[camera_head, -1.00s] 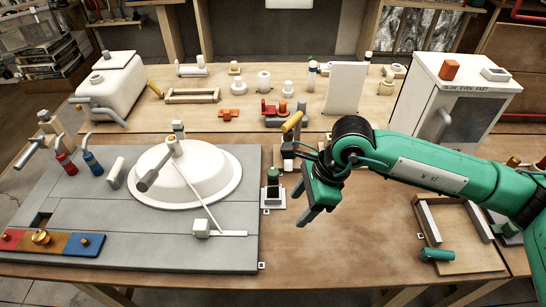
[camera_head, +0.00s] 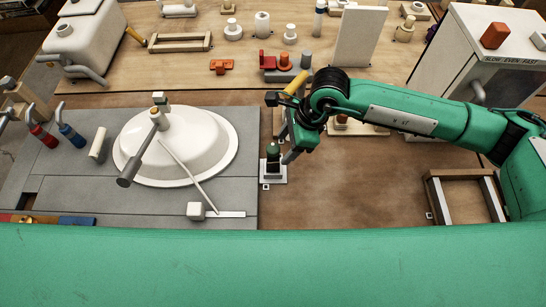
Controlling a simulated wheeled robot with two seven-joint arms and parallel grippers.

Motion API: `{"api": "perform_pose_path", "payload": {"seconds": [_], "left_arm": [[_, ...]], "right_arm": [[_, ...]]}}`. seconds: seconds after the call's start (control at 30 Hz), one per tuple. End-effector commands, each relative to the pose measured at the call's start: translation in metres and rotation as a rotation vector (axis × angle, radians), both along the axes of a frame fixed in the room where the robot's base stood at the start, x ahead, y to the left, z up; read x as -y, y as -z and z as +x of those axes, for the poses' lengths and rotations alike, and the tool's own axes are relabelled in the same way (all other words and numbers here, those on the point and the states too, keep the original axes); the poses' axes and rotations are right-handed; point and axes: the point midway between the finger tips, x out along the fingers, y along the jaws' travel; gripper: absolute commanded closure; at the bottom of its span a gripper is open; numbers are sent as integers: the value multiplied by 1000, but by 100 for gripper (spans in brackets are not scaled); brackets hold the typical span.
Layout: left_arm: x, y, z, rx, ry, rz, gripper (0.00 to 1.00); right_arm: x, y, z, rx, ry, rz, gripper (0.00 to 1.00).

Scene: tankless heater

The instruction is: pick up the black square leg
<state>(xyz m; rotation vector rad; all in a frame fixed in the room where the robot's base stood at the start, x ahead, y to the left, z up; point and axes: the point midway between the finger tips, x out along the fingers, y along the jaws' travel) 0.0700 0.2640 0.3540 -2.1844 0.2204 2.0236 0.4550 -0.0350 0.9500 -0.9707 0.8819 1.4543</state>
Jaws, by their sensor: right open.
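A small dark upright piece (camera_head: 273,157), which looks like the black square leg, stands on a white square base (camera_head: 278,176) at the right edge of the grey board. Its top looks dark green. My right gripper (camera_head: 287,158) is open and points down just right of this piece, very close to it. I cannot tell whether they touch. A finger may be hidden behind the gripper body. My left gripper is not in view.
A white dome-shaped basin (camera_head: 200,145) with a grey handle stands left on the grey board (camera_head: 75,185). A wooden frame (camera_head: 432,205) lies at right. A white cabinet (camera_head: 450,60) stands behind. A green link of mine fills the bottom. Bare table lies right of the gripper.

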Motion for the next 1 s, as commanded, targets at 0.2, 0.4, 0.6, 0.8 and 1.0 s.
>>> {"api": "perform_pose_path", "payload": {"seconds": [0.2, 0.4, 0.6, 0.8, 1.0], "left_arm": [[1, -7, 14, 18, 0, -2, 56], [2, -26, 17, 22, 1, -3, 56], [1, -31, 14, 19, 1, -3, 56], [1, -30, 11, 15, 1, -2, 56], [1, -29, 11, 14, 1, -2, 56]], "right_arm": [[-7, 13, -1, -1, 0, 0, 42], [-25, 31, -1, -2, -2, 1, 42], [-33, 54, -1, 0, 1, 0, 42], [-34, 57, -1, 1, -1, 1, 42], [-33, 56, -1, 1, -1, 1, 72]]}}
